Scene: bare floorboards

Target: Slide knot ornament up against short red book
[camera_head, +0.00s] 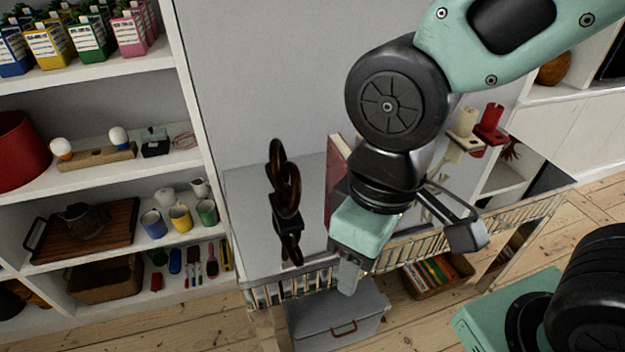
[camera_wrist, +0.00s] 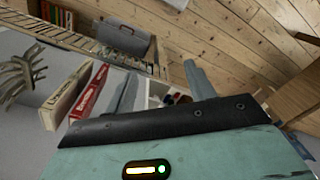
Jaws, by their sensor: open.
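The dark brown knot ornament (camera_head: 287,195) stands upright on the grey top of a stand, left of the books in the head view. The short red book (camera_head: 337,175) stands upright to its right, with a clear gap between them. My arm and gripper partly hide the book. In the wrist view, the red book (camera_wrist: 92,92) shows its lettered spine beside a cream book (camera_wrist: 64,97). My gripper (camera_head: 408,257) is open and empty, near the railed front edge, right of the ornament. Its fingers also show in the wrist view (camera_wrist: 163,86). The ornament is not recognisable there.
A low metal rail (camera_head: 310,283) runs along the stand's front edge. A pale branching ornament (camera_wrist: 20,74) stands near the books. Shelves of cups and cartons (camera_head: 90,75) stand at left. A grey box (camera_head: 335,315) sits below. The grey top around the knot ornament is bare.

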